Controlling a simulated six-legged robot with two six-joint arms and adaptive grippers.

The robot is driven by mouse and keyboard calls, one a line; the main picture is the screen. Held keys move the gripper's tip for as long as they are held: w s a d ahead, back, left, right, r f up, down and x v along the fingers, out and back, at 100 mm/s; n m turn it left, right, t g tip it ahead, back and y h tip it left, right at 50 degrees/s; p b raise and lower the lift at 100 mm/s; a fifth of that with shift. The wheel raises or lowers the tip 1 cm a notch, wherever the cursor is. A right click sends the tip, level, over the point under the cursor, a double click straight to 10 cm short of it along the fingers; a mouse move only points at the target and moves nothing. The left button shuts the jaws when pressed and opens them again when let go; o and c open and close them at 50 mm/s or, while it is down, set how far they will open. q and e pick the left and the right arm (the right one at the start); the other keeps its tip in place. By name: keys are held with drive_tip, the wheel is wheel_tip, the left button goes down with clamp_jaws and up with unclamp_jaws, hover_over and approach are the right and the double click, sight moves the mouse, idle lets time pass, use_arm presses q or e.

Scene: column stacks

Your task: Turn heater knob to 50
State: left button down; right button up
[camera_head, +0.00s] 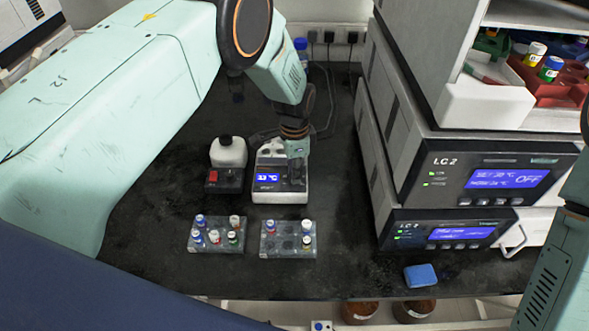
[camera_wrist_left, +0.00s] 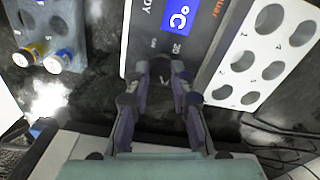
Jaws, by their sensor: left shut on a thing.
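The heater (camera_head: 278,197) is a small white block with a dark panel, on the black bench at the middle of the head view. Its blue display (camera_head: 267,178) seems to read 33 °C. My left gripper (camera_head: 296,178) reaches down from above onto the right side of the panel. In the left wrist view my left gripper (camera_wrist_left: 162,72) has its fingertips close together at the heater panel (camera_wrist_left: 197,35), shut on the knob. The knob is mostly hidden by the fingers, so its setting cannot be read. My right gripper is out of view.
Two vial racks (camera_head: 216,250) (camera_head: 288,254) stand in front of the heater. A blue sponge (camera_head: 420,276) lies near the front edge.

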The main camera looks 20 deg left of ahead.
use_arm(q)
drive_tip(key=shift+s+f, duration=0.2)
drive_tip(key=shift+s, duration=0.1)
drive_tip(key=c, duration=1.6)
unclamp_jaws()
drive_tip(key=o, duration=0.5)
drive_tip(key=shift+w, duration=0.15)
drive_tip(key=shift+c, duration=0.2)
drive_tip(key=shift+r, duration=0.15)
drive_tip(key=shift+w+r, duration=0.15)
drive_tip(key=shift+r, duration=0.45)
wheel_tip(320, 180, up, 11)
drive_tip(key=shift+f, duration=0.1)
